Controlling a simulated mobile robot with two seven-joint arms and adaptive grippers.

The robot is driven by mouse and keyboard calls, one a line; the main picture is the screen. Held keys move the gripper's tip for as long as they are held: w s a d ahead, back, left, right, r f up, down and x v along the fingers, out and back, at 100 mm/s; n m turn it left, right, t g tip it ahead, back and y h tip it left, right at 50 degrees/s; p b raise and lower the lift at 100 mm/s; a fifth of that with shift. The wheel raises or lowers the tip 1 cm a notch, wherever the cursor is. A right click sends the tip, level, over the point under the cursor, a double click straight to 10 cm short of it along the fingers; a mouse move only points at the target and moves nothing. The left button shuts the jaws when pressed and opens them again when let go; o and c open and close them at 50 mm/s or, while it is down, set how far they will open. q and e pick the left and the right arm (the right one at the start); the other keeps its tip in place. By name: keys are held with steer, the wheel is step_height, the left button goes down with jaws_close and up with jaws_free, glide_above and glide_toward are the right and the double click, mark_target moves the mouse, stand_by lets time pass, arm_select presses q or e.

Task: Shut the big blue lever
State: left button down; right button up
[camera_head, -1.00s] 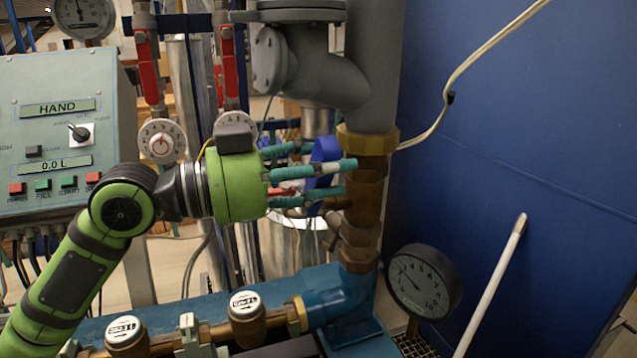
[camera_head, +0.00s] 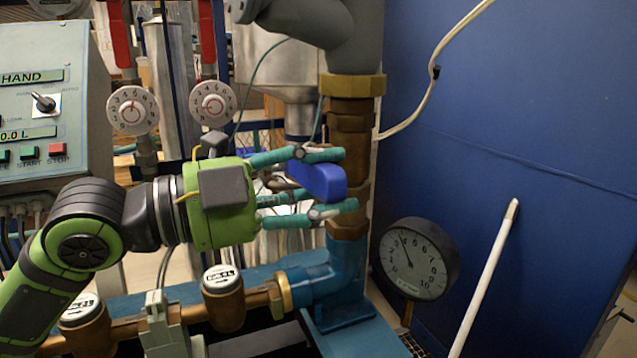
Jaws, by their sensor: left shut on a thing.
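The big blue lever (camera_head: 322,181) is in front of the vertical brass pipe (camera_head: 350,128), right of the picture's middle. Its thick rounded end points toward the camera and right. My left gripper (camera_head: 328,184) comes in from the left, with teal fingers above and below the lever. It is shut on the lever. The lever's far part, toward the pipe, is partly hidden by the fingers. My right gripper is not in view.
A round pressure gauge (camera_head: 418,259) stands right of the pipe, near a white rod (camera_head: 484,278) against the blue wall (camera_head: 540,120). The control panel (camera_head: 50,100) is at left. Brass water meters (camera_head: 223,296) lie below my arm.

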arm_select(q)
steer(key=shift+f+m+b, duration=0.5)
steer(key=shift+f+m, duration=0.25)
steer(key=shift+m, duration=0.05)
steer(key=shift+f, duration=0.1)
steer(key=c, duration=0.6)
jaws_free()
steer(key=shift+o, duration=0.2)
